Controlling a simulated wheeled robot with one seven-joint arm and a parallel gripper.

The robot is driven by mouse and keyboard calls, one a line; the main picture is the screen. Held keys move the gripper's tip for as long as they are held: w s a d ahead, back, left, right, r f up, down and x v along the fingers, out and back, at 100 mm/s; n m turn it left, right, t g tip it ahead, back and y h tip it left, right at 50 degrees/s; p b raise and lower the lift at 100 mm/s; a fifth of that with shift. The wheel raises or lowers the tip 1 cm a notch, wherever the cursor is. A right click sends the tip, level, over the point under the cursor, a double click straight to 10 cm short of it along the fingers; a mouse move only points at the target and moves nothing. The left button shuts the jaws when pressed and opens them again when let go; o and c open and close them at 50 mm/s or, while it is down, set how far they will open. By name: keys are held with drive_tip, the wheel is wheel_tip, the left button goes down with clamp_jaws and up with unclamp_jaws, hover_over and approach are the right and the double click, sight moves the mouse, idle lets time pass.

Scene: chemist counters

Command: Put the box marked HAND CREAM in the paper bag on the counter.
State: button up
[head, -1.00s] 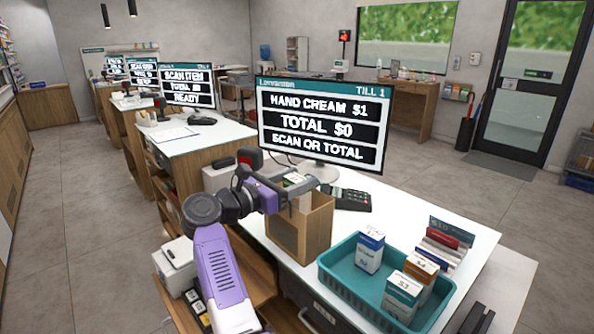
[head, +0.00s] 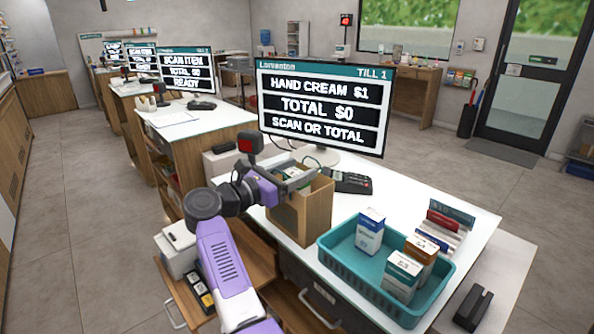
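The brown paper bag (head: 303,218) stands upright on the counter in front of the till screen. My gripper (head: 297,178) is at the bag's open mouth. A small box with a pale and green top (head: 294,174) shows between its fingers, its lower part hidden in the bag. Its print is too small to read, and whether the fingers still press on it is unclear. The till screen (head: 320,110) reads HAND CREAM $1, TOTAL $0.
A teal tray (head: 345,272) right of the bag holds a blue-and-white box (head: 370,232), a brown-and-white box (head: 420,258) and a teal-and-white box (head: 402,275). A card reader (head: 350,182) lies behind the bag. A card rack (head: 445,232) stands behind the tray.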

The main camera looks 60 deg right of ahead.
drive_tip(key=shift+s+d+f, duration=0.1)
drive_tip(key=shift+s+f, duration=0.05)
drive_tip(key=shift+f, duration=0.55)
drive_tip(key=shift+s+d+f, duration=0.1)
drive_tip(key=shift+f, duration=0.6)
drive_tip(key=shift+w+a, duration=0.1)
drive_tip(key=shift+a, duration=0.25)
drive_tip(key=w+a+r+b, duration=0.2)
drive_tip(key=a, duration=0.5)
wheel_tip(320, 180, up, 8)
drive_tip(key=shift+w+a+f+p, duration=0.15)
drive_tip(key=shift+w+f+p, duration=0.05)
drive_tip(key=shift+p, duration=0.15)
